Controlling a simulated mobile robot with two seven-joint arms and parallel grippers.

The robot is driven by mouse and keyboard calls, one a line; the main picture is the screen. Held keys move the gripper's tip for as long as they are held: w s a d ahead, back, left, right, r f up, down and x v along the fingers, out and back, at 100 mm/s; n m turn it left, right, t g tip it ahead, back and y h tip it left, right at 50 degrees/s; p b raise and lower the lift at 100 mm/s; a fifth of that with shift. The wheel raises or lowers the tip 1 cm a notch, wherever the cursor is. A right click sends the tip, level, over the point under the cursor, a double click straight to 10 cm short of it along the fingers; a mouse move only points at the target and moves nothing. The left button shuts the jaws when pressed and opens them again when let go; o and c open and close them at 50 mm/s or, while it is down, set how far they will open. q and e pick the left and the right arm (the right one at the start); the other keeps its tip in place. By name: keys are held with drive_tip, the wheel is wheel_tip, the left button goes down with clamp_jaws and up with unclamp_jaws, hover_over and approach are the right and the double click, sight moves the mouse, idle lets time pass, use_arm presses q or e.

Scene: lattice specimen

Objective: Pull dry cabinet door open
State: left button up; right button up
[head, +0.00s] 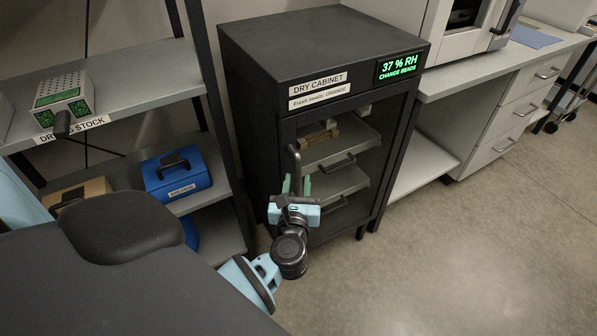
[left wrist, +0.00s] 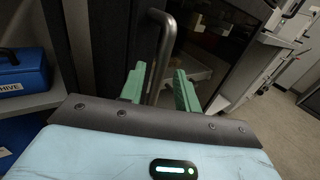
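The dry cabinet (head: 262,75) is a dark box with a glass-fronted door (head: 368,165) that looks shut. A vertical grey bar handle (head: 295,160) stands on the door's left side. My left gripper (head: 296,184) is at the lower part of this handle, with its green fingers pointing at the door. In the left wrist view the handle (left wrist: 164,52) runs between the two spread fingers of the gripper (left wrist: 160,86), with a gap on the right side. I cannot tell whether the left finger touches it. My right gripper is not in view.
A grey shelf unit (head: 140,72) with a blue case (head: 177,178) stands close on the left. A bench with drawers (head: 503,120) stands on the right. The floor (head: 440,245) in front and to the right is clear. Trays (head: 340,180) show through the glass.

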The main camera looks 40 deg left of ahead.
sight(298, 175)
use_arm(q)
drive_tip(key=shift+x, duration=1.95)
drive_tip(key=shift+c, duration=0.2)
clamp_jaws()
